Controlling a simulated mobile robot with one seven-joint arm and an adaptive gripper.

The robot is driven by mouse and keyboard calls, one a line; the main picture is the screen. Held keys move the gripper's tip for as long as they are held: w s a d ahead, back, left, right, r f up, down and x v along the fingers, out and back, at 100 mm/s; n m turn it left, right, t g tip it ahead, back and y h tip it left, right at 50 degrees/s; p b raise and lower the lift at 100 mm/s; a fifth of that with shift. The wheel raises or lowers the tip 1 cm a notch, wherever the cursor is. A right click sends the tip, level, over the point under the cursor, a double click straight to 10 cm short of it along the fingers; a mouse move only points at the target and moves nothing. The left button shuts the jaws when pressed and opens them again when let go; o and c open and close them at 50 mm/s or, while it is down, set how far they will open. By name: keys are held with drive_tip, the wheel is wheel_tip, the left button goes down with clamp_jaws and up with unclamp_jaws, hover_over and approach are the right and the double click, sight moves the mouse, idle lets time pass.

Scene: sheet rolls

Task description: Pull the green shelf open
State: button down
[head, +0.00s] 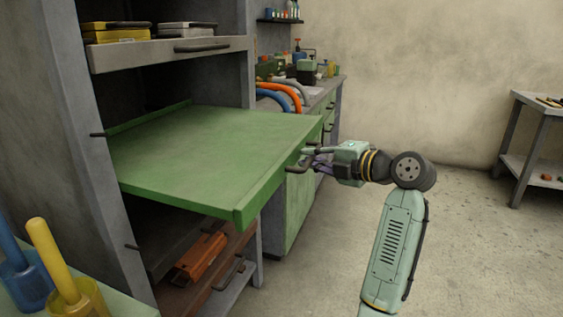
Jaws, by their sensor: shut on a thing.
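The green shelf (210,150) is a flat pull-out board with a low front lip. It sticks well out of the grey cabinet (232,75), and its top is bare. A dark handle (293,169) sits on its front edge at the right. My gripper (308,162) is at that handle, shut on it, with my arm reaching in from the right. The fingertips are small and partly hidden against the handle and the green cupboard behind.
A grey shelf (165,53) with yellow cases is above. A brown lower shelf (215,262) holds an orange object (201,256). A workbench (325,92) with hoses and bottles stands behind. A side table (540,130) is at far right. The floor (465,240) between is clear.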

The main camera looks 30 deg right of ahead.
drive_tip(key=shift+s+d, duration=0.6)
drive_tip(key=shift+s, duration=0.2)
drive_tip(key=shift+s+d, duration=0.55)
drive_tip(key=shift+s, duration=0.2)
drive_tip(key=c, duration=1.7)
unclamp_jaws()
drive_tip(key=shift+o, duration=0.2)
drive_tip(key=v, duration=1.2)
